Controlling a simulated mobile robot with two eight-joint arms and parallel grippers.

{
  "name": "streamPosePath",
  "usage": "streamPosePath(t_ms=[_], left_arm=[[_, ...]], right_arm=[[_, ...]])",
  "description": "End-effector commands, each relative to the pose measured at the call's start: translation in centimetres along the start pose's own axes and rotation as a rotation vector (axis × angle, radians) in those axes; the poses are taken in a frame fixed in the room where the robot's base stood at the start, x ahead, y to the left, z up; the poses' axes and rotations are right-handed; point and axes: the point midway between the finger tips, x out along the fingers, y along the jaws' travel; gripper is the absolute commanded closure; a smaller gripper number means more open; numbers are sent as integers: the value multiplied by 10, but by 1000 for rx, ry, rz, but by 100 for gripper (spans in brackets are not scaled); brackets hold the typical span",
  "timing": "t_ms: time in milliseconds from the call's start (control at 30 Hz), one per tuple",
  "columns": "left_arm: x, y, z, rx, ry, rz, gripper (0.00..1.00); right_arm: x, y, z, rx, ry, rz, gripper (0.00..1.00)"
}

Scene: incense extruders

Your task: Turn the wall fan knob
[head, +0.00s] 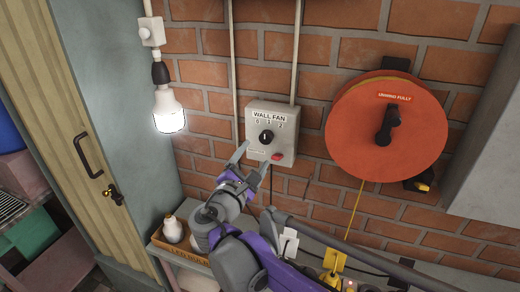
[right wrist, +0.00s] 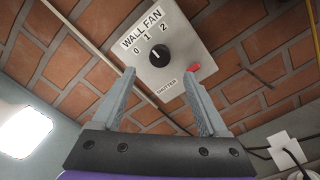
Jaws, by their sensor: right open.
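The wall fan box (head: 285,118) is a light grey plate on the brick wall, labelled WALL FAN with positions 0, 1 and 2. My right gripper (head: 254,158) is open and empty, just below and in front of the box. The knob lies between the finger directions, apart from both fingers. My left gripper is not seen.
A lit bulb (head: 169,110) hangs left of the box. A red cable reel (head: 383,128) is on the wall to the right. A wooden tray (head: 183,250) with bulbs is below left. A white socket (head: 289,243) with cables is below.

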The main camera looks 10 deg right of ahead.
Motion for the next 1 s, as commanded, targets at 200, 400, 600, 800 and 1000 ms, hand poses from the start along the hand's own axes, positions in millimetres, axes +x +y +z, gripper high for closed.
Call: streamPosePath(t_ms=[200, 400, 600, 800, 1000], left_arm=[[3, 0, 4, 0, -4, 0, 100], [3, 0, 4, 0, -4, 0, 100], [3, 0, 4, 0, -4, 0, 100], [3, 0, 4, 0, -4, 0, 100], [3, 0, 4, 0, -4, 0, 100]], right_arm=[[-26, 0, 0, 0, 1, 1, 23], [-30, 0, 0, 0, -1, 0, 23], [-30, -1, 1, 4, 1, -5, 23], [-27, -68, 8, 172, 64, -182, 23], [-61, -200, 5, 624, 151, -588, 23]])
